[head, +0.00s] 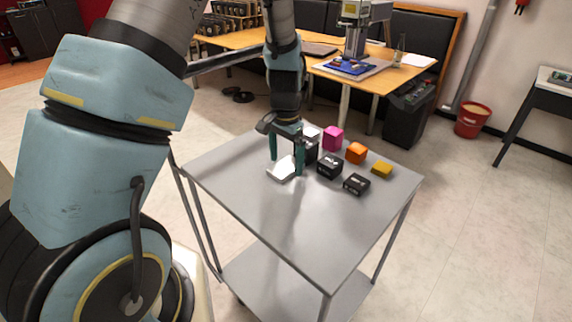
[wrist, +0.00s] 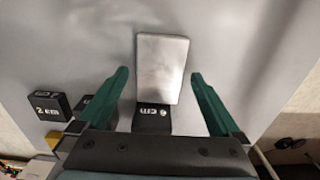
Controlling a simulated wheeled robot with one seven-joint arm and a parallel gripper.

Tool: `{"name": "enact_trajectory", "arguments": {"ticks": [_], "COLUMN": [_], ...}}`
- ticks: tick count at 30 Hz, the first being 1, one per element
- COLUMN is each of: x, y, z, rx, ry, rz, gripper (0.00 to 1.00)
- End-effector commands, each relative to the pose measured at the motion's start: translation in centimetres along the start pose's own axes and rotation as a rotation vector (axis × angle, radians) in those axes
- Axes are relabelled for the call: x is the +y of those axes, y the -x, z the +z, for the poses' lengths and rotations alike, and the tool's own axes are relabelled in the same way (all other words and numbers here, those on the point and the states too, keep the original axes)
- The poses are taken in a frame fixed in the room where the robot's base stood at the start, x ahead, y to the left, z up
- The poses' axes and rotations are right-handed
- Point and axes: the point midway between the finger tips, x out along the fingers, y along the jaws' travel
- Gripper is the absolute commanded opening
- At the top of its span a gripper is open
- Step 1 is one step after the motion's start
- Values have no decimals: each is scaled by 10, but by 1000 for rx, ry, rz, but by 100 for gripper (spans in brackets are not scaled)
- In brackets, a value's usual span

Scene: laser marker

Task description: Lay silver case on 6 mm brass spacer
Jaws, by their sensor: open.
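The silver case (head: 280,172) lies flat on the grey cart top in the head view. In the wrist view the silver case (wrist: 163,65) is a pale metallic rectangle between my fingers, its near end beside or over a black lettered block (wrist: 152,118); I cannot tell whether they touch. My gripper (head: 286,165) points down over the case with its two green fingers apart. In the wrist view my gripper (wrist: 160,75) is open, with gaps on both sides of the case and nothing held. I cannot make out the brass spacer with certainty in either view.
On the cart (head: 300,225), black blocks (head: 330,166), a pink block (head: 333,138), an orange block (head: 356,152) and a yellow block (head: 381,170) stand close to my gripper. The front of the cart is clear. A machine (head: 356,40) stands on the wooden table behind.

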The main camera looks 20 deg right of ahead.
Motion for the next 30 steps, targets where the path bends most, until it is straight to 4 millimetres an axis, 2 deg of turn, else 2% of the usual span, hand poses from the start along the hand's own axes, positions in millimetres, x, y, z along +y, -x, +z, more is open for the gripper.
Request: {"name": "enact_trajectory", "arguments": {"ticks": [4, 10, 30], "x": [0, 0, 0], "y": [-8, -9, -8], "z": [0, 0, 0], "rx": [0, 1, 1], "ry": [2, 1, 1], "rz": [0, 0, 0], "gripper": [100, 100, 25]}}
